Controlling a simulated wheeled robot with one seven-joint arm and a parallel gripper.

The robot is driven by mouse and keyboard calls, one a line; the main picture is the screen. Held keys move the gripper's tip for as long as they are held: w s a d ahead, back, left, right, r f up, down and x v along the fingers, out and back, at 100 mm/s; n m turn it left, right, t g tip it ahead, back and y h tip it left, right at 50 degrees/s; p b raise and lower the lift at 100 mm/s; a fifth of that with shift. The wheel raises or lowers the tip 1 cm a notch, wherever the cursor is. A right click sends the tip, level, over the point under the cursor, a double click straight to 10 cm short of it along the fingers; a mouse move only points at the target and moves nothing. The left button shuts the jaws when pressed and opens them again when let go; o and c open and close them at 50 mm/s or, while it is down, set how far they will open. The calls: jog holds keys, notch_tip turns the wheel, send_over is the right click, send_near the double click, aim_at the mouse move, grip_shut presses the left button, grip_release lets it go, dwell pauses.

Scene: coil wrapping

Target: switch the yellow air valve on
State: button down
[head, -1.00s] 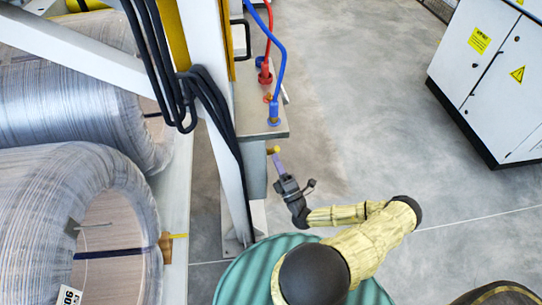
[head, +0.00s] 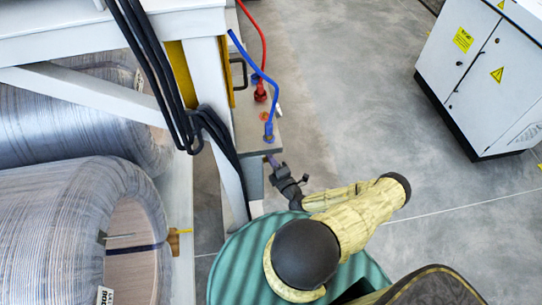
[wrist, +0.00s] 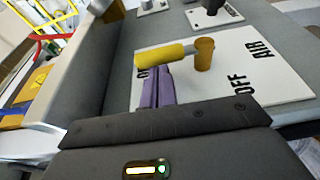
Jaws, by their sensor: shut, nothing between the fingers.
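In the wrist view the yellow air valve handle (wrist: 165,54) lies roughly sideways from its brown-gold pivot (wrist: 204,55) on a white plate (wrist: 270,72). The plate reads AIR and OFF on the right. Another label at the handle's free end is mostly hidden behind the handle and fingers. My gripper (wrist: 157,72) is shut and empty, its purple fingers close together at the handle's near side. They overlap it in the picture; I cannot tell if they touch. In the head view my gripper (head: 270,158) is at the grey box (head: 257,140); the handle is not visible there.
Red (head: 262,60) and blue (head: 252,60) hoses run to fittings on the box. A white post (head: 225,120) with black cables stands left of it. Wire coils (head: 70,225) lie at the left. A white cabinet (head: 480,70) stands right, with open floor between.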

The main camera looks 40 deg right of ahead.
jog(key=shift+w+r+g+p, duration=0.1)
jog(key=shift+g+p, duration=0.2)
jog(key=shift+p, duration=0.15)
dwell(0.4)
jog(key=s+a+b, duration=0.2)
jog(key=s, duration=1.5)
jog(key=shift+s+r+b, duration=0.15)
jog(key=shift+r+b, duration=0.2)
jog(key=shift+r, duration=0.1)
